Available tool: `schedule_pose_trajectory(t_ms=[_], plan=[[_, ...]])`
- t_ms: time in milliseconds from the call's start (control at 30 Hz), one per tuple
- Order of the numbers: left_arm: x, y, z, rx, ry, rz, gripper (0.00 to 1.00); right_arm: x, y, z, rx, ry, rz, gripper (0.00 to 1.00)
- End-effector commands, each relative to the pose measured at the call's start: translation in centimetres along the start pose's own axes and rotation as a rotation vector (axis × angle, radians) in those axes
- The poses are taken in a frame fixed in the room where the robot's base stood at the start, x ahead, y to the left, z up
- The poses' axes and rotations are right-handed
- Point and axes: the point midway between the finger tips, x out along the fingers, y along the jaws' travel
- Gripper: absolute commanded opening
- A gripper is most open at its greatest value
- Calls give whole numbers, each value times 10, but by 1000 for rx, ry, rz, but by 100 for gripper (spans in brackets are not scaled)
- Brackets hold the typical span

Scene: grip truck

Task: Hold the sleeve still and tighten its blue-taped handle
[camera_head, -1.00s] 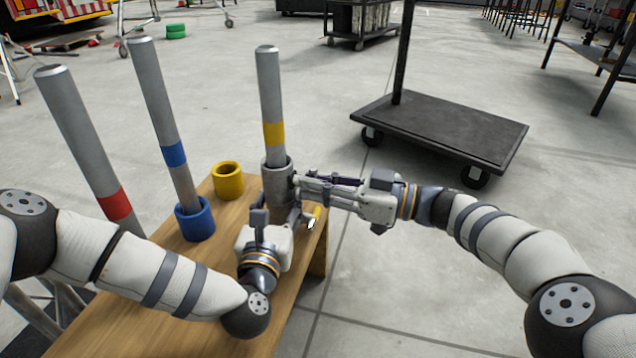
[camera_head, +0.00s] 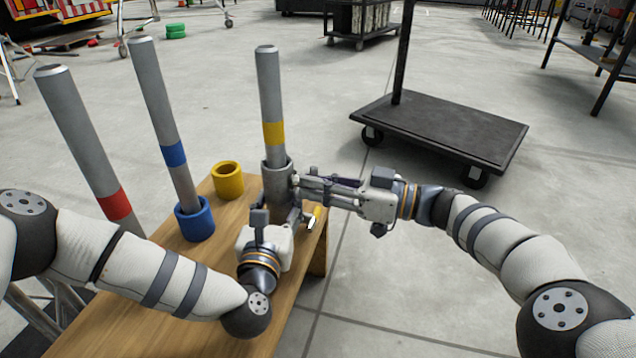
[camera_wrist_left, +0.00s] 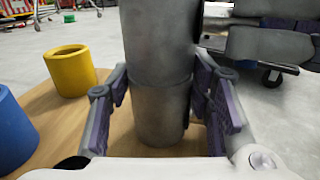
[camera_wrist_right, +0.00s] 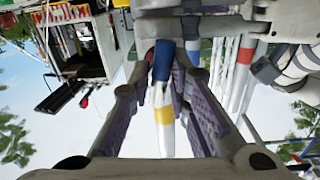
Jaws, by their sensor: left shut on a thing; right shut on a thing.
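The grey sleeve (camera_head: 276,178) stands upright at the far right end of the wooden table, around the foot of a grey pole with a yellow band (camera_head: 273,133). My left gripper (camera_head: 277,215) is shut on the sleeve low down; the left wrist view shows its purple-padded fingers on both sides of the sleeve (camera_wrist_left: 160,112). My right gripper (camera_head: 300,186) comes in from the right at the sleeve's side, higher up. In the right wrist view, the blue-taped handle (camera_wrist_right: 163,60) sits between its fingers, which are shut on it. The handle is hidden by the fingers in the head view.
A blue ring (camera_head: 195,220) holds a blue-banded pole (camera_head: 174,153), and a yellow ring (camera_head: 228,181) stands empty. A red-banded pole (camera_head: 116,205) is at left. A black cart (camera_head: 440,125) stands beyond on open floor.

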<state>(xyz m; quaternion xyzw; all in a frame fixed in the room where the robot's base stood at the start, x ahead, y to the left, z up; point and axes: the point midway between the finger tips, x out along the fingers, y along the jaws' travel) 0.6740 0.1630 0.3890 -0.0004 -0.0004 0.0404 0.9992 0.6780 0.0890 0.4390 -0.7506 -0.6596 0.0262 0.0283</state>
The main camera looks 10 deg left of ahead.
Motion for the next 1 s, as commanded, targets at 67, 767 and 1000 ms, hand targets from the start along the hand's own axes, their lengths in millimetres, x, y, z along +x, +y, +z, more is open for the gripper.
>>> schedule_pose_trajectory(t_ms=[67, 767, 1000], plan=[[1, 2, 0, 1, 1, 4, 0, 1, -2, -1, 46, 5, -8, 0], [1, 3, -1, 2, 2, 7, 0, 1, -3, -1, 514, 2, -11, 0], [1, 3, -1, 2, 2, 7, 0, 2, -3, -2, 569, 3, -12, 0]])
